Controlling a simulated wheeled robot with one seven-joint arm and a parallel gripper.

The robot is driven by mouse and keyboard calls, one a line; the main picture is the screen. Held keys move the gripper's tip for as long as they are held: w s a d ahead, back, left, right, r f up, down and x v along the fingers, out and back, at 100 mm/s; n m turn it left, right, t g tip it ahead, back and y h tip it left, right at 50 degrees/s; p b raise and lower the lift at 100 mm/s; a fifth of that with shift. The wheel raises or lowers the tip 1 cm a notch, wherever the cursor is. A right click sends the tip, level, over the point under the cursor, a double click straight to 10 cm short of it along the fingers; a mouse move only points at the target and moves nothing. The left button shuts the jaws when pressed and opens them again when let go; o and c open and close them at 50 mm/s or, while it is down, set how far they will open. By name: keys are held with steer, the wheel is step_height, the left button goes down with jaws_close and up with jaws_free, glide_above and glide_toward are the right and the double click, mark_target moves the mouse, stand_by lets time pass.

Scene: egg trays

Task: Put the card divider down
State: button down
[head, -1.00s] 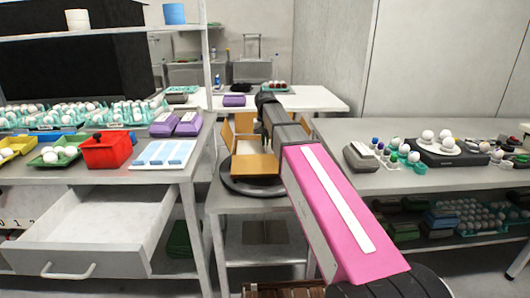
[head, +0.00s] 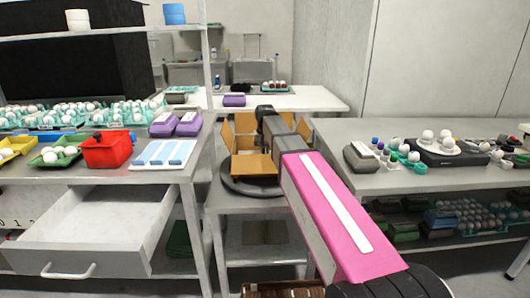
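An open cardboard box (head: 252,164) with raised flaps sits on a dark round turntable (head: 236,187) on the middle stand. My pink-covered arm reaches forward over its right side. My gripper (head: 266,128) is at the box, its dark end over or inside the opening. Its fingertips are hidden by the arm and the box, so I cannot tell whether they are open or shut. I cannot make out a card divider; if one is in the box, the walls and my arm hide it.
The left bench has a red bin (head: 107,150), a white tray with blue strips (head: 163,153) and purple cartons (head: 187,124); its drawer (head: 95,228) stands open. The right bench holds a scale (head: 445,153) with eggs and a grey carton (head: 360,157).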

steer(key=shift+f, duration=0.4)
steer(key=c, duration=1.3)
jaws_free()
steer(key=shift+c, duration=0.2)
step_height(320, 180, up, 13)
steer(key=shift+r, duration=0.15)
